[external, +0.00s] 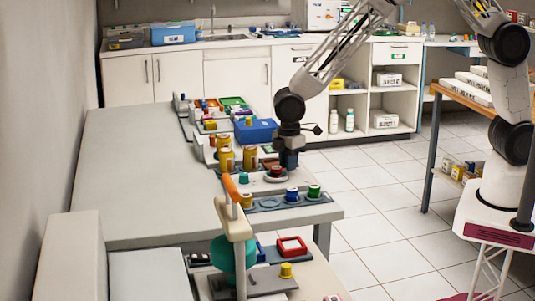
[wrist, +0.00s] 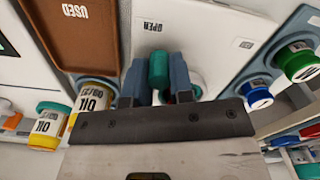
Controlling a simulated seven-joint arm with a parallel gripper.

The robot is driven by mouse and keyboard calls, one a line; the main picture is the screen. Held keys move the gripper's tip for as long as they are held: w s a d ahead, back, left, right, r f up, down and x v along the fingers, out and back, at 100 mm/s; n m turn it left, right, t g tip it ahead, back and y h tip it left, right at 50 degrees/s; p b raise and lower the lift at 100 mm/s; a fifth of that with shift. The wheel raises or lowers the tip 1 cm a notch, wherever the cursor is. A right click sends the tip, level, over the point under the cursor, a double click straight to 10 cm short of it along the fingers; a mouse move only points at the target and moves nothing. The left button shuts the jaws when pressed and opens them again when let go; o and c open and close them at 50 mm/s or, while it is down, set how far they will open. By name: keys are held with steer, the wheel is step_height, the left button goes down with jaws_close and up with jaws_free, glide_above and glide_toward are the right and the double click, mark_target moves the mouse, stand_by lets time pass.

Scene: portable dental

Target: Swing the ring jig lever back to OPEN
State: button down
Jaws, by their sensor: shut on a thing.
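The ring jig (wrist: 210,30) shows in the wrist view as a white plate with the word OPEN printed near its top middle and a second, smaller label to the right. A teal upright knob (wrist: 158,68), apparently the lever's handle, stands between my fingers, just below the OPEN word in the picture. My gripper (wrist: 157,82) is shut on this knob, with one blue-grey finger on each side. The lever's arm and pivot are mostly hidden by the fingers and gripper body. In the external view my gripper (external: 288,160) reaches down at the table's right edge, and the knob is hidden there.
A brown tray (wrist: 72,45) marked USED lies to the left in the wrist view. Yellow-labelled jars (wrist: 90,97) stand close by on the left. A blue-capped jar (wrist: 256,93) and a green-capped jar (wrist: 298,62) stand to the right. The table's left side (external: 140,170) is bare.

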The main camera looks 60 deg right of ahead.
steer(key=shift+w, duration=0.1)
steer(key=c, duration=1)
jaws_free()
steer(key=shift+r, duration=0.1)
steer(key=shift+r, duration=3.85)
